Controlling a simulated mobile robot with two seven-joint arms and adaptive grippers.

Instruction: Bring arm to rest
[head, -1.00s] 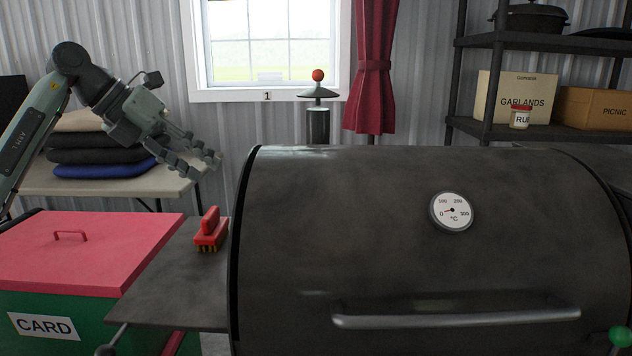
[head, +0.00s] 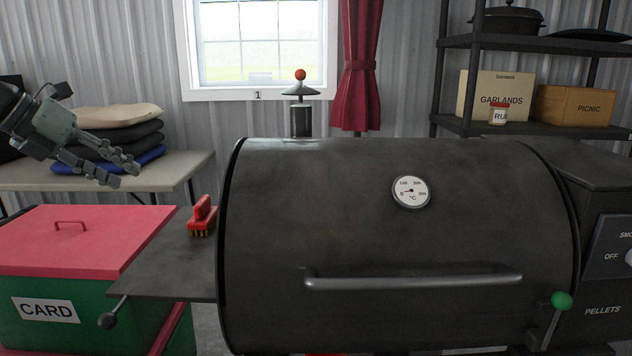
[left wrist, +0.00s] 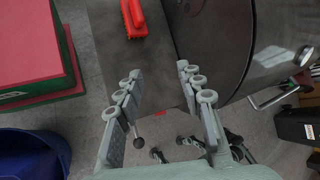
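My left gripper (head: 127,175) shows at the left of the head view, in the air above the red-lidded bin and left of the smoker. Its fingers are apart with nothing between them. In the left wrist view the open fingers (left wrist: 158,82) point towards the grill's side shelf (left wrist: 104,50). A red brush (left wrist: 133,18) lies beyond the fingertips there, apart from them. My right gripper shows in neither view.
A closed dark smoker (head: 390,250) fills the middle. The red brush (head: 202,214) lies on its side shelf (head: 165,270). A bin with a red lid (head: 85,245) stands left. Cushions (head: 105,135) lie on a table (head: 185,172) behind. A blue bucket (left wrist: 32,155) stands on the floor.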

